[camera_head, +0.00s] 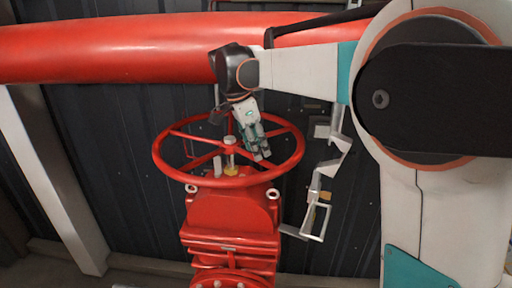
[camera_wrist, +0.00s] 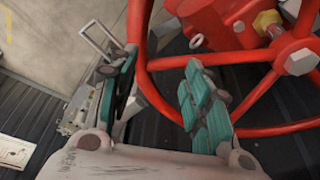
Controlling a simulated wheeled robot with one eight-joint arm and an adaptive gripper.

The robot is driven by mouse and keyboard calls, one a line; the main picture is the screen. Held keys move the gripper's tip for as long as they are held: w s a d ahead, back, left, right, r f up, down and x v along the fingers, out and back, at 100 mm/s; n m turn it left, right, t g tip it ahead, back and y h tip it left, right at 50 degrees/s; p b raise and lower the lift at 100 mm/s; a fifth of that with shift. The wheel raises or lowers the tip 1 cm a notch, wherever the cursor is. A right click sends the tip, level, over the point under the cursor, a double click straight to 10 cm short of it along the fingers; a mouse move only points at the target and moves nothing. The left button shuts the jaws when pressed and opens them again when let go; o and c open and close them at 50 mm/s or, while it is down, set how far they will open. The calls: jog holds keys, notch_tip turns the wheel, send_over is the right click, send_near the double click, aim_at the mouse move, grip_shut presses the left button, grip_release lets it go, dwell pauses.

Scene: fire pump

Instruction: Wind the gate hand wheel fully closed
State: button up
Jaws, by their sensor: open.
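The red gate hand wheel (camera_head: 171,136) lies above a red valve body (camera_head: 232,215), with spokes meeting at a pale hub and stem. In the wrist view, its rim (camera_wrist: 140,70) curves down between my two fingers and passes behind the right one, and its hub nut (camera_wrist: 299,62) is at the right. My gripper (camera_head: 262,153) is over the right part of the wheel, inside the rim in the picture. In the wrist view, my gripper (camera_wrist: 160,60) has its teal fingers spread apart. I cannot tell whether a finger touches the rim.
A thick red pipe (camera_head: 120,50) runs across the top, behind the wheel. A light metal bracket (camera_head: 317,205) stands just right of the wheel. A pale post (camera_head: 55,180) is at the left, and a dark ribbed wall (camera_head: 105,150) is behind.

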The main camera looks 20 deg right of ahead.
notch_tip(320, 180, up, 8)
jog(key=s+p, duration=0.1)
jog(key=p, duration=0.1)
jog(key=shift+r+p, duration=0.2)
jog(key=shift+p, duration=0.15)
dwell(0.6)
jog(key=shift+c, duration=0.4)
jog(key=shift+f, duration=0.15)
jog(key=c, duration=0.4)
jog(key=a+f+n+y+b, duration=0.1)
jog(key=f, duration=0.1)
jog(key=f+y+b, duration=0.1)
jog(key=f, duration=0.1)
jog(key=a+f+n+t+y+b, duration=0.1)
jog(key=f, duration=0.1)
jog(key=shift+s+a+n, duration=0.3)
jog(key=shift+a, duration=0.05)
grip_shut()
jog(key=n+t+y+b, duration=0.5)
jog(key=t+y+b, duration=0.2)
jog(key=y+b, duration=0.15)
send_near(195, 164)
jog(key=shift+y, duration=0.25)
jog(key=p+x, duration=0.3)
jog(key=x, duration=0.4)
jog(key=shift+d+f, duration=0.15)
